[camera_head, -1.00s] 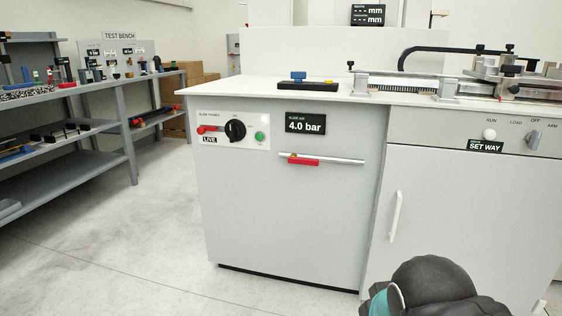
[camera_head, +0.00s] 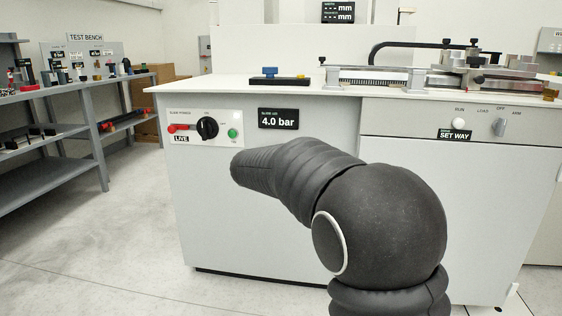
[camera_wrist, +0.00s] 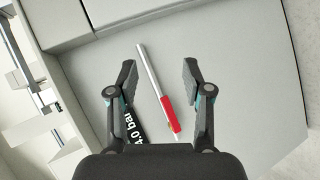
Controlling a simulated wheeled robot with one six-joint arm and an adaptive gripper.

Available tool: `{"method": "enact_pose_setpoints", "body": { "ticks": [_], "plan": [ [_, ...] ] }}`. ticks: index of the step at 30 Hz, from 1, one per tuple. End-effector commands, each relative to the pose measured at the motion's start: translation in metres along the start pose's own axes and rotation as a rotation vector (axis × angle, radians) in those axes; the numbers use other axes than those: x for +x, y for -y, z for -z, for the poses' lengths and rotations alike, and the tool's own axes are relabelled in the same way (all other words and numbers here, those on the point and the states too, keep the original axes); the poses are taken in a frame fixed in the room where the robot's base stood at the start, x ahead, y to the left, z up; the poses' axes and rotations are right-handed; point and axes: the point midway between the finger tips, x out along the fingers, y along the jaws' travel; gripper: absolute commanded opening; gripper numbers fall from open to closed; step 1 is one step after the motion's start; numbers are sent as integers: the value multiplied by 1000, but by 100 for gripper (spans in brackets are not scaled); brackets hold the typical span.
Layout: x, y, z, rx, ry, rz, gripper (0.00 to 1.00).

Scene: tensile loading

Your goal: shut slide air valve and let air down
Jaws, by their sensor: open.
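The slide air valve is a red lever (camera_wrist: 167,112) on a thin silver pipe (camera_wrist: 149,72) along the grey cabinet front, seen in the wrist view. The lever lies in line with the pipe. My gripper (camera_wrist: 160,72) is open, its two fingers on either side of the pipe, apart from it and empty. The slide air display (camera_head: 278,118) reads 4.0 bar in the head view; it is partly hidden by a finger in the wrist view. In the head view my arm hides the valve and the pipe, and my gripper is not visible there.
Left of the display is a panel with a red lever (camera_head: 179,127), a LIVE label, a black knob (camera_head: 207,128) and a green button (camera_head: 232,133). The bench top (camera_head: 215,83) overhangs the cabinet. Shelves (camera_head: 75,130) stand at left, with clear floor between.

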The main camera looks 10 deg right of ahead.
Motion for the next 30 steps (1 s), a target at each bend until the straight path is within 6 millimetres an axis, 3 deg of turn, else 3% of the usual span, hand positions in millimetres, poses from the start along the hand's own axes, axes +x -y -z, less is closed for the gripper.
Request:
{"method": "enact_pose_setpoints", "body": {
  "ticks": [1,6,12,15,20,30],
  "plan": [
    [8,10,25,-31,-21,-45,50],
    [23,30,99,-112,-98,-209,50],
    [25,54,158,-170,-178,-347,50],
    [25,62,173,-183,-202,-383,50],
    [29,62,182,-190,-214,-404,50],
    [77,41,194,-189,-212,-403,50]
  ]
}}
